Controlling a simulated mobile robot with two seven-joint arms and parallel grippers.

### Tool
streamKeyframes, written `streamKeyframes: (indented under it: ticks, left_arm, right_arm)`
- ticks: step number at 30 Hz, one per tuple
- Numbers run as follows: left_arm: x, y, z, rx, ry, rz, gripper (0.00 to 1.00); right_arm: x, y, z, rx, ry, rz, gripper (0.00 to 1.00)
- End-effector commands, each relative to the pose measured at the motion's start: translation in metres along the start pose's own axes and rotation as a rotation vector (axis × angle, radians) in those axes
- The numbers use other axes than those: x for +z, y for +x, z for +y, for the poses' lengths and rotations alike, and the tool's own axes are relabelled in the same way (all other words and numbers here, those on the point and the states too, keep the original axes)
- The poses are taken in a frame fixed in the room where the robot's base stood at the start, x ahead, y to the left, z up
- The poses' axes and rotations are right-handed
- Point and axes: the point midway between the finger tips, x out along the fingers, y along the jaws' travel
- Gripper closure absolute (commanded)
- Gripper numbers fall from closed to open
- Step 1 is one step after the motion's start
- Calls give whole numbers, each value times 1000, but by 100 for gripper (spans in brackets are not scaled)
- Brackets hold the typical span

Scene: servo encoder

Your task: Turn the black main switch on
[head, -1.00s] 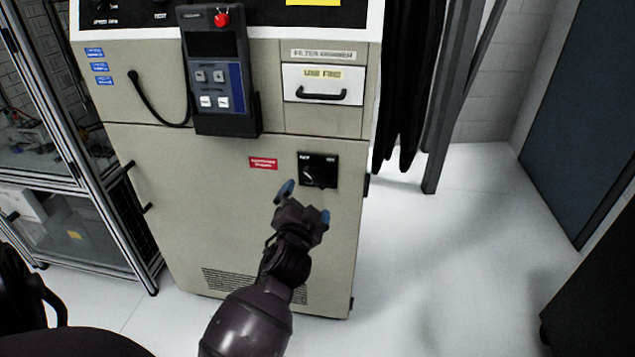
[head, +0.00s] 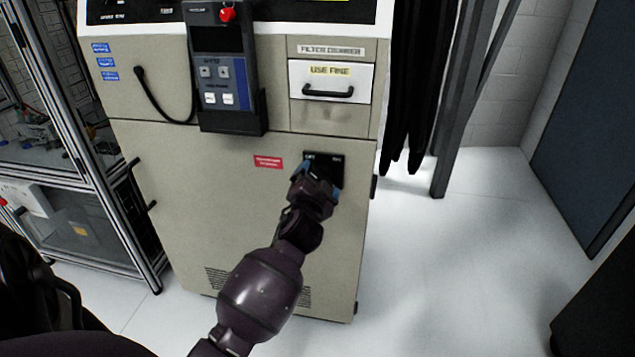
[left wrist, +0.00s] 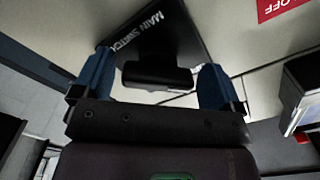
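The black main switch plate (head: 337,168) sits on the beige cabinet's front, mostly covered by my left gripper (head: 320,181) in the head view. In the left wrist view the plate (left wrist: 172,38) shows the words "MAIN SWITCH", and its black knob (left wrist: 155,75) stands out from it. My left gripper (left wrist: 154,82) is open, with one blue fingertip on each side of the knob. A narrow gap shows between the knob and each fingertip. The knob's turn position is hard to tell. My right gripper is out of view.
A red label (head: 268,162) is left of the switch. Above hang a grey control pendant (head: 222,70) with a red button and a drawer (head: 331,82) marked "USE FINE". A framed glass enclosure (head: 85,215) stands left. The floor (head: 450,270) on the right is clear.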

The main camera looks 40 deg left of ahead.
Motion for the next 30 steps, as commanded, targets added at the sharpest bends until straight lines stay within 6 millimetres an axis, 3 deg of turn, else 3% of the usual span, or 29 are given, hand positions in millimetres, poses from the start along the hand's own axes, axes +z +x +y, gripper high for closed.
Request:
streamKeyframes:
  ticks: [1,8,19,30]
  left_arm:
    - [0,0,0,0,0,0,17]
    - [0,0,0,0,0,0,49]
    - [-2,0,-3,-2,72,2,49]
    - [-5,0,-7,-3,363,2,49]
  right_arm:
    - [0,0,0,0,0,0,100]
    - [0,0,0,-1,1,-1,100]
    - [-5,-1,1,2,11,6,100]
    - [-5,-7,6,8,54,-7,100]
